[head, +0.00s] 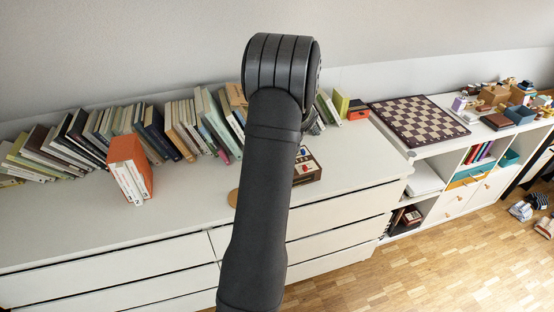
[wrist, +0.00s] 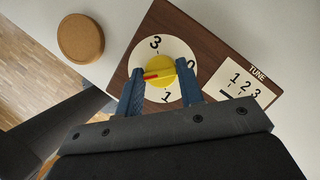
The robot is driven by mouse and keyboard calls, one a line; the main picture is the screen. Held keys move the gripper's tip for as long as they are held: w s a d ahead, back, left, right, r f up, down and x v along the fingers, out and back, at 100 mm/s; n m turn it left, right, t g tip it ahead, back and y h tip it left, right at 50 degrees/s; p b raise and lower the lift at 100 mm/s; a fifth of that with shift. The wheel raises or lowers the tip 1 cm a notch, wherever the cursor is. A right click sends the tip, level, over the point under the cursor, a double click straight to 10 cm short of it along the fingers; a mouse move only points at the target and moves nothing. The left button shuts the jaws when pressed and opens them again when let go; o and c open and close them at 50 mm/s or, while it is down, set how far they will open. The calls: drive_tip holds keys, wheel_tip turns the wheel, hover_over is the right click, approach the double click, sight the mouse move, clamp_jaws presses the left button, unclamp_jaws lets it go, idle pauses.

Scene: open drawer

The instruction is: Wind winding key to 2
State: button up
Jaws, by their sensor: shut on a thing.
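The winding key is a yellow round knob (wrist: 162,66) with a red pointer stripe, on a pale dial (wrist: 152,92) in the wrist view. The dial shows 3, 0 and 1; the 2 is not visible, and the left finger covers the dial's left side. The red stripe points left, toward that finger. My gripper (wrist: 160,70) has its blue fingers on either side of the knob and is shut on it. The dial sits on a brown wooden box (wrist: 195,35) with a TUNE plate (wrist: 243,85). In the head view my arm partly hides the box (head: 309,176).
A round cork piece (wrist: 80,38) lies beside the box. In the head view, a row of books (head: 85,135) leans along the wall, an orange file holder (head: 127,160) stands on the cabinet top, and a chessboard (head: 418,118) lies to the right. The front cabinet top is mostly clear.

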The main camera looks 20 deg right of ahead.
idle(0.3)
drive_tip(key=o, duration=1)
drive_tip(key=v, duration=1.7)
drive_tip(key=shift+s+a+r, duration=0.1)
drive_tip(key=shift+s+r, duration=0.1)
drive_tip(key=shift+f, duration=0.15)
drive_tip(key=x, duration=1.7)
drive_tip(key=shift+w+f, duration=0.1)
drive_tip(key=shift+w, duration=0.1)
